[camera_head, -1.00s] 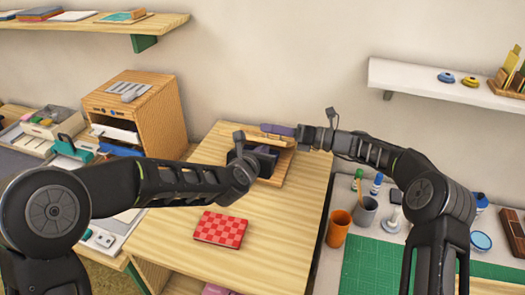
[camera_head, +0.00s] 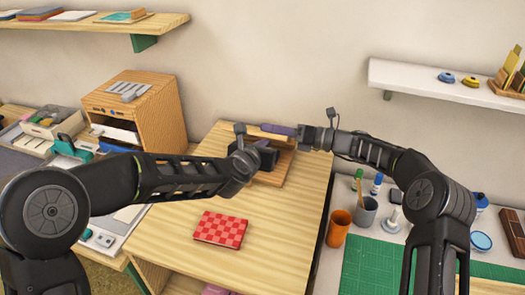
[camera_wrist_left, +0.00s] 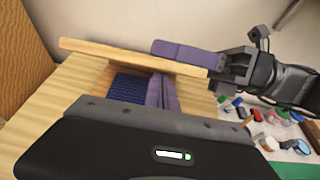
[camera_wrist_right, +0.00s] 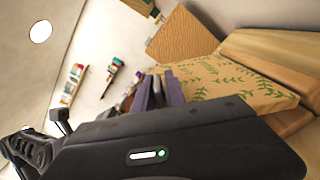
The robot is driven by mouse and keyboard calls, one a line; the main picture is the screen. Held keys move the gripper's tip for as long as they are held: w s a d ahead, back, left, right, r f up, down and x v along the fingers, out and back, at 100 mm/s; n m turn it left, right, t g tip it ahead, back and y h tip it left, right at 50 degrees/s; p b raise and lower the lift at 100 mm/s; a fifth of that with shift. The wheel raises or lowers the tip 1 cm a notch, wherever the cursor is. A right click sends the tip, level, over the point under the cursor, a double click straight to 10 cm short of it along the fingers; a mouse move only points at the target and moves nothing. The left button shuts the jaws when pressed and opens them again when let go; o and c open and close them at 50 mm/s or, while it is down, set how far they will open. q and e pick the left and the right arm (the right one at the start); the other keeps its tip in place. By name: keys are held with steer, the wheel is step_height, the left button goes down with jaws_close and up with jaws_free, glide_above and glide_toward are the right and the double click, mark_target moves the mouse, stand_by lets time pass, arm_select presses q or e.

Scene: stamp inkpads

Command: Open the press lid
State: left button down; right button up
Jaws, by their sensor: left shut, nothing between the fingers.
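The wooden press (camera_head: 286,170) stands at the back of the light wood table. In the left wrist view its lid (camera_wrist_left: 110,54) is a raised, tilted board seen nearly edge-on, with a dark blue ribbed pad (camera_wrist_left: 128,88) below it. In the right wrist view a leaf-patterned board (camera_wrist_right: 240,88) shows, apparently the lid's face. My left gripper (camera_wrist_left: 162,92) is shut and empty on the near side of the lid, over the press. My right gripper (camera_head: 278,130) lies along the lid's far side, close to its edge; contact and jaw opening are unclear.
A red checkered block (camera_head: 220,230) lies on the table's front part, with bare wood around it. A wooden cabinet (camera_head: 150,105) stands left. Orange (camera_head: 339,228) and grey (camera_head: 366,212) cups stand right by the green mat (camera_head: 385,270). A white shelf (camera_head: 430,85) hangs above.

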arm_select(q)
steer(key=shift+w+d+r, duration=0.1)
steer(key=shift+w+r, duration=0.05)
steer(key=shift+r, duration=0.35)
arm_select(e)
steer(key=shift+s+a+f, duration=0.1)
steer(key=shift+s+a, duration=0.05)
steer(key=shift+s, duration=0.05)
arm_select(q)
steer(key=shift+f, duration=0.25)
arm_select(e)
steer(key=v, duration=1.2)
steer(key=shift+w, duration=0.15)
